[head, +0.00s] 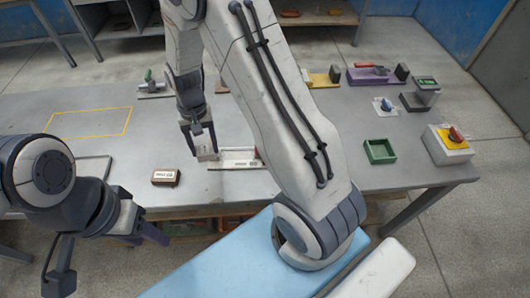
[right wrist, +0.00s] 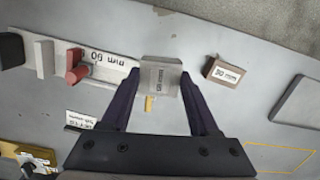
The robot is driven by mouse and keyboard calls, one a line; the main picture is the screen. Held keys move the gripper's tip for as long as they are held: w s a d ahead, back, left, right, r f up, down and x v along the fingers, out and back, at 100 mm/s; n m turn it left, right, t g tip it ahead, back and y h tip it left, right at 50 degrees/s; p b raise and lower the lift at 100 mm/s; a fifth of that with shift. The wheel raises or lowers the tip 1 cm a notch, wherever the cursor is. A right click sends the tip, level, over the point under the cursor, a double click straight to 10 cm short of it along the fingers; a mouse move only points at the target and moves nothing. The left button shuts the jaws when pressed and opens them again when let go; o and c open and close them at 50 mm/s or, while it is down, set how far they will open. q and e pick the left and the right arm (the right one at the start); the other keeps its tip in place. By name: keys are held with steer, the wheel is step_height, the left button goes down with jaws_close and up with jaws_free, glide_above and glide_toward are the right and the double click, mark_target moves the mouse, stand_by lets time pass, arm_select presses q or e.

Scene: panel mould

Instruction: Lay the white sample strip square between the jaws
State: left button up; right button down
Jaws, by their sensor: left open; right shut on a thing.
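In the right wrist view the piece (right wrist: 161,76) sits between the purple fingertips (right wrist: 160,84). It overlaps the right end of the pale fixture (head: 233,165) in that view; whether it touches it I cannot tell. The fixture (right wrist: 108,61) carries a "60 mm" label, a red handle (right wrist: 77,66) and a grey upright block (right wrist: 45,58) at its left. My left gripper (head: 140,234) is open and empty at the table's front edge, left of the fixture.
A brown labelled block (head: 166,178) lies left of the fixture. Yellow lines (head: 92,123) mark a clear rectangle at the left. A white label card (right wrist: 82,121) lies beside the fixture.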

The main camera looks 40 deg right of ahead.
steer(key=s+d+m+t+b, duration=0.1)
steer(key=s+d+m, duration=0.85)
steer(key=d, duration=0.25)
steer(key=s+d+m+t+b, duration=0.1)
steer(key=s+d+m, duration=0.7)
steer(key=d+m, duration=0.35)
steer(key=shift+n+y, duration=0.3)
steer(key=w+f, duration=0.2)
steer(key=w, duration=0.1)
steer(key=w+a+f+p, duration=0.1)
steer(key=w+f, duration=0.1)
steer(key=w, duration=0.2)
steer(key=w+a+f, duration=0.1)
steer(key=w+f, duration=0.2)
steer(key=w, duration=0.1)
steer(key=shift+a, duration=0.25)
steer(key=shift+w+f, duration=0.1)
steer(key=shift+f, duration=0.1)
steer(key=shift+f+b, duration=0.45)
steer(key=shift+f, duration=1.4)
steer(key=shift+f, duration=0.2)
steer(key=shift+c, duration=0.7)
jaws_free()
